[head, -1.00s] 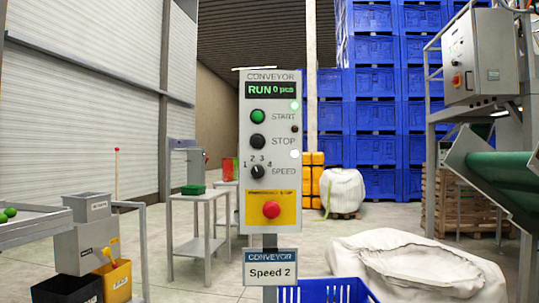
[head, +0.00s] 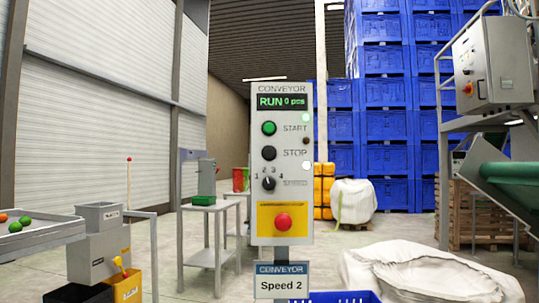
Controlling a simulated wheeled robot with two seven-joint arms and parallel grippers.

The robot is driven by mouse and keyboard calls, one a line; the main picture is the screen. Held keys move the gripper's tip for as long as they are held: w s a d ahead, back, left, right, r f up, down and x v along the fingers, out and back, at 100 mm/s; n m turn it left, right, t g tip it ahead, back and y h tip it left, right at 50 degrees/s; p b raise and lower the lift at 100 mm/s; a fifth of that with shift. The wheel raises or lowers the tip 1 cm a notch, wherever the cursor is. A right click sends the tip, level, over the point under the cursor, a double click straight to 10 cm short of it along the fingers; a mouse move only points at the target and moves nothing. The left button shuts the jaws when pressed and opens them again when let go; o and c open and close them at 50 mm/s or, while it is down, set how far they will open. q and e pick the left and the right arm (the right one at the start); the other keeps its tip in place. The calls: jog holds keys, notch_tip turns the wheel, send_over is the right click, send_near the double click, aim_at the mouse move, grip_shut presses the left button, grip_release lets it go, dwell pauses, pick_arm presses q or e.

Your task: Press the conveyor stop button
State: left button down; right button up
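The conveyor control panel (head: 282,165) stands upright in the middle of the head view on a post. Its display (head: 282,102) reads "RUN 0 pcs". The black stop button (head: 269,153) sits below the green start button (head: 269,128). Below them are the speed knob (head: 268,183) and a red emergency button (head: 283,222) on a yellow plate. A sign (head: 282,280) under the panel reads "CONVEYOR Speed 2". Neither of my grippers is in view.
A blue crate (head: 335,297) and a large white sack (head: 430,275) lie low, right of the post. A grey side table (head: 208,205) stands behind to the left. At far left are a sorting tray (head: 40,232) and bins. Stacked blue crates (head: 387,120) fill the back.

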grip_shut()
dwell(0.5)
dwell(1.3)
